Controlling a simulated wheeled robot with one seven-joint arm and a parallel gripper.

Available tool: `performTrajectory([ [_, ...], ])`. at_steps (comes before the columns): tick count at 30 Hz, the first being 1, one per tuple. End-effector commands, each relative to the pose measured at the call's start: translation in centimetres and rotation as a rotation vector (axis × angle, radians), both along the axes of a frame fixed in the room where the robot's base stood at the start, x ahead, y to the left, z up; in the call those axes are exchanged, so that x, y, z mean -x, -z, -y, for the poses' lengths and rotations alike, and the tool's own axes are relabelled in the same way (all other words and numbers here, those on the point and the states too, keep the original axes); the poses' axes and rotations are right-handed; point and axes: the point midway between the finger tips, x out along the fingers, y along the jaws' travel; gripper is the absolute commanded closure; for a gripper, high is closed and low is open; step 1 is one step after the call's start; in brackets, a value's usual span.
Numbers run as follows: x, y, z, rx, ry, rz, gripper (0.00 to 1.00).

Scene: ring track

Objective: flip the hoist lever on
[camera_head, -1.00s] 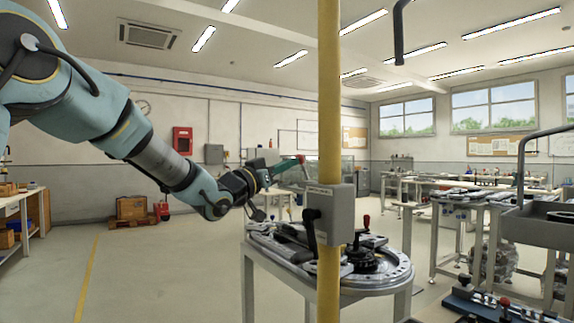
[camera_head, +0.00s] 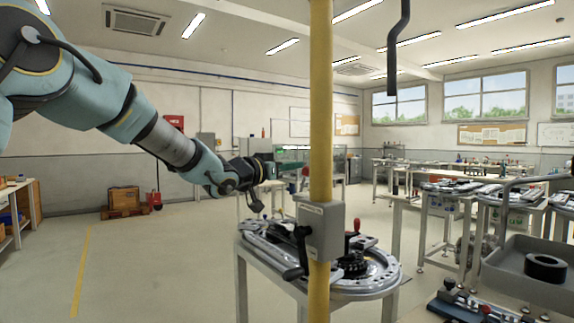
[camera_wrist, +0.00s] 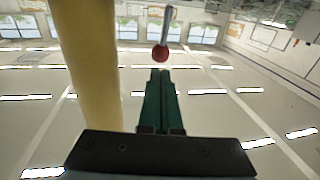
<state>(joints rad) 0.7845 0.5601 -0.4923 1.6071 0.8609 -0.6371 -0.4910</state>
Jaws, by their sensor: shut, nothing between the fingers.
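The grey hoist box (camera_head: 320,231) is fixed on a yellow post (camera_head: 320,110). A metal lever with a red ball tip (camera_wrist: 160,53) shows in the wrist view, right of the post. That view seems upside down, so the lever's rod points upward with the ball on top. My gripper (camera_wrist: 160,72) is shut and empty, its green fingertips very close to the ball; I cannot tell whether they touch. In the head view my gripper (camera_head: 296,182) is above the box, its tips against or behind the post's outline.
A round metal track table (camera_head: 380,285) stands behind the post, with a separate red-knobbed handle (camera_head: 357,226). A grey tray (camera_head: 530,285) stands at right.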

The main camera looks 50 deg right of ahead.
Motion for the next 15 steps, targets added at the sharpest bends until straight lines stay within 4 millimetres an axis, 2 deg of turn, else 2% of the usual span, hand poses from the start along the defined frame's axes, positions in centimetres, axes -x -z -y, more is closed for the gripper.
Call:
performTrajectory([
  [15, 0.8, -0.5, 2.6, 0.0, 0.0, -0.001, 1.0],
])
